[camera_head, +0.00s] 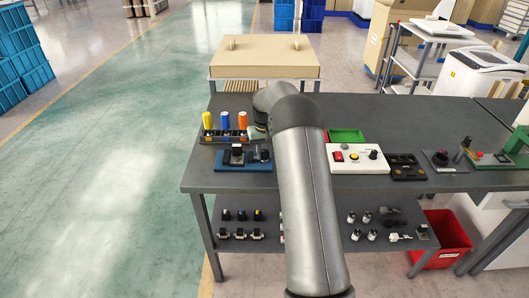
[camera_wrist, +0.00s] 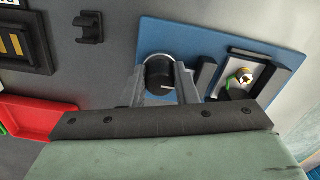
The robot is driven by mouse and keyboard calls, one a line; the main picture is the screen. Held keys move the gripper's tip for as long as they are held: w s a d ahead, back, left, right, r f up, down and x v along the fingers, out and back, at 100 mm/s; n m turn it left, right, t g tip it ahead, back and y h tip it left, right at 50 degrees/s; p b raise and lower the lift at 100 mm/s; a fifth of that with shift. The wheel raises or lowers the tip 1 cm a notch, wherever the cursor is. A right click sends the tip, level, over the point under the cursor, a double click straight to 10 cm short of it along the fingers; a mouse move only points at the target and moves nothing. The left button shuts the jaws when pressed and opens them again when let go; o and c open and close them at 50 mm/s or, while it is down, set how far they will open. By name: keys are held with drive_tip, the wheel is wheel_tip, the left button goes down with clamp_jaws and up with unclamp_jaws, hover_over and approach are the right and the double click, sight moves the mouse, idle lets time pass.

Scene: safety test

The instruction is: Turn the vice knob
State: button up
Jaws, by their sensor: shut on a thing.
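The black vice knob (camera_wrist: 158,74), a round cap with a pale line on it, sits on a blue plate (camera_wrist: 205,48) in the wrist view. My gripper (camera_wrist: 161,82) has one grey finger on each side of the knob and is shut on it. Beside the knob on the same plate is a black fixture (camera_wrist: 262,78) with a brass cross-slotted screw and a bit of green. In the head view, the blue plate (camera_head: 232,166) lies near the table's front left edge. My arm and hand cover part of that area, and the fingertips are hard to make out there.
Yellow, blue and orange cylinders (camera_head: 226,120) stand in a rack just behind the plate. A white box (camera_head: 352,164) with a red switch, a green tray (camera_head: 346,135) and a black block (camera_head: 405,172) lie to the right. A lower shelf holds small parts.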

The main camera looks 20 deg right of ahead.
sight(264, 151)
drive_tip(key=shift+r, duration=0.1)
idle(0.3)
drive_tip(key=o, duration=1)
drive_tip(key=shift+r, duration=0.1)
wheel_tip(264, 151, up, 17)
drive_tip(key=shift+r, duration=0.1)
